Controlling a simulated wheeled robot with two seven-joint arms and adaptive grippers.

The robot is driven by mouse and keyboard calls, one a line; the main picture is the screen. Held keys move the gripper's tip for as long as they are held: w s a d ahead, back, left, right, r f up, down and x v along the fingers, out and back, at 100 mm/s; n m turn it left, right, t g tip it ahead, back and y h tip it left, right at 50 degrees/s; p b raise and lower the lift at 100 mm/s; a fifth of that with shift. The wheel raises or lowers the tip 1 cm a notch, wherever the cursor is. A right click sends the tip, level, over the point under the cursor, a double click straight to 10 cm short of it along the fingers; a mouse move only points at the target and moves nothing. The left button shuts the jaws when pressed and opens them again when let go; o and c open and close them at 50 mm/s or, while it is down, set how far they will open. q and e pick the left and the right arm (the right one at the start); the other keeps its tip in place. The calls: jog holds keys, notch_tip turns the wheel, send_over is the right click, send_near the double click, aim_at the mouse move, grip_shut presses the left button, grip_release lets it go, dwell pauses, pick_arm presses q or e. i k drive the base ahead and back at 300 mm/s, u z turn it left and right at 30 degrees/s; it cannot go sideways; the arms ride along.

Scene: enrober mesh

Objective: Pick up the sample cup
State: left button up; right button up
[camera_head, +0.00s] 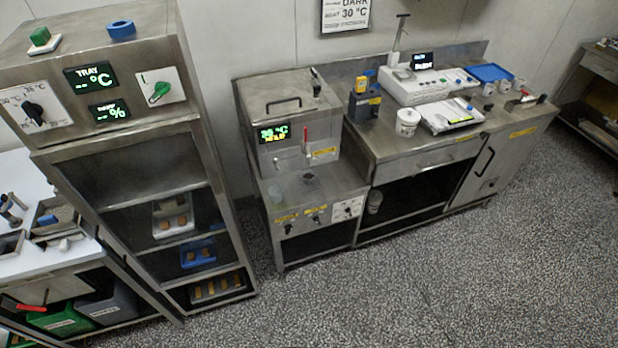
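No cup can be read as the sample cup for certain. A white cup with a dark marking (407,121) stands upright on the steel counter (385,148), left of a white tray with a notepad-like item. A grey cup-like vessel (375,201) is low down by the open shelf under the counter. Neither of my grippers is in view.
A steel tank machine (290,105) with a green display stands left of the counter. A tall steel rack (135,165) with trays is further left. A yellow-topped device (364,98) stands behind the marked cup. The speckled floor (450,270) in front is clear.

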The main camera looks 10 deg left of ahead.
aim_at(308, 175)
jog(key=z, duration=0.35)
jog(key=k, duration=0.45)
jog(key=z, duration=0.8)
jog(key=i, duration=0.25)
jog(key=u, duration=0.9)
jog(key=i, duration=0.85)
jog(key=u, duration=0.95)
